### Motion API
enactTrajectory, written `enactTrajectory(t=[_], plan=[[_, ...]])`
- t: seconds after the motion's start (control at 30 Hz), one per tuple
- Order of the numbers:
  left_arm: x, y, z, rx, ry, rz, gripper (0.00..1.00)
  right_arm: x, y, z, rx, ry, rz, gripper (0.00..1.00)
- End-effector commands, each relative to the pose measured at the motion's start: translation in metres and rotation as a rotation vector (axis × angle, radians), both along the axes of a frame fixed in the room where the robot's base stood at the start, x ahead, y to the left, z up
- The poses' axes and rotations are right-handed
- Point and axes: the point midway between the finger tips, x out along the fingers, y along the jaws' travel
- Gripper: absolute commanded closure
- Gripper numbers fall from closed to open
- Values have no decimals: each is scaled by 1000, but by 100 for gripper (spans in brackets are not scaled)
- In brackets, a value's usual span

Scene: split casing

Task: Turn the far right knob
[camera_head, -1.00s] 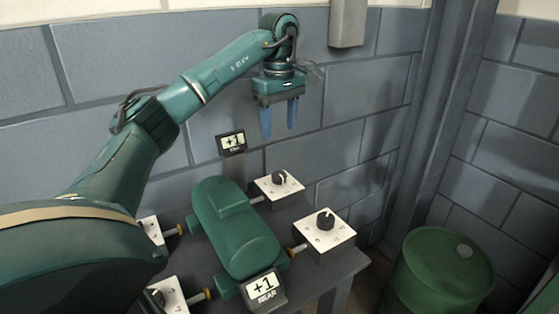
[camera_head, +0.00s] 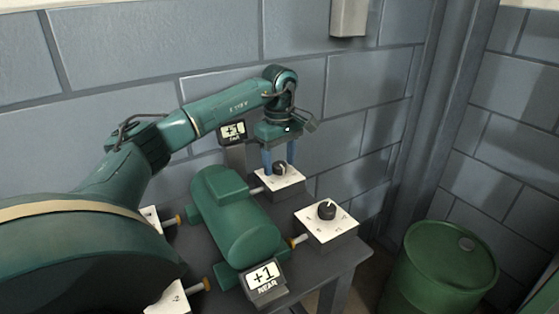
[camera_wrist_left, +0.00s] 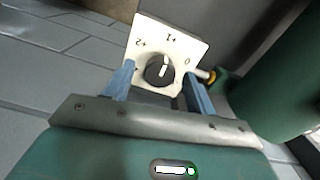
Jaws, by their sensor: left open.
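The far right knob (camera_head: 279,168) is a black dial on a white plate (camera_head: 291,182) at the back right of the green casing (camera_head: 235,218). My left gripper (camera_head: 279,162) points down over it, with blue fingers on either side of the knob. In the left wrist view the knob (camera_wrist_left: 159,70) sits between the two open fingers (camera_wrist_left: 157,88), apparently with gaps on both sides. Its white line stands near upright, close to the +1 mark. The far display (camera_head: 233,132) is partly readable, seemingly +1. My right gripper is not in view.
The near right knob (camera_head: 326,209) stands on its own plate in front. The near display (camera_head: 264,277) reads +1. My left arm covers much of the left knob plates. A green drum (camera_head: 440,270) stands right of the table, and a block wall is close behind.

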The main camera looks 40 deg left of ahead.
Motion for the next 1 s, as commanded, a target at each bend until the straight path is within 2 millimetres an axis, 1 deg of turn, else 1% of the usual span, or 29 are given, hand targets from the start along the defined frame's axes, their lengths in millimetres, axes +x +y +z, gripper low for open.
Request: enactTrajectory(t=[0.27, 0.8, 0.83, 1.0], plan=[[0, 0, -2, 0, 0, 0, 44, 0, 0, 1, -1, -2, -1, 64], [0, 0, -1, 0, 0, 0, 87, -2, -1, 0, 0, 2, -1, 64], [0, 0, -1, 0, 0, 0, 89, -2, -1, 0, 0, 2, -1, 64], [0, 0, -1, 0, 1, 9, 89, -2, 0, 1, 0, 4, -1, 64]])
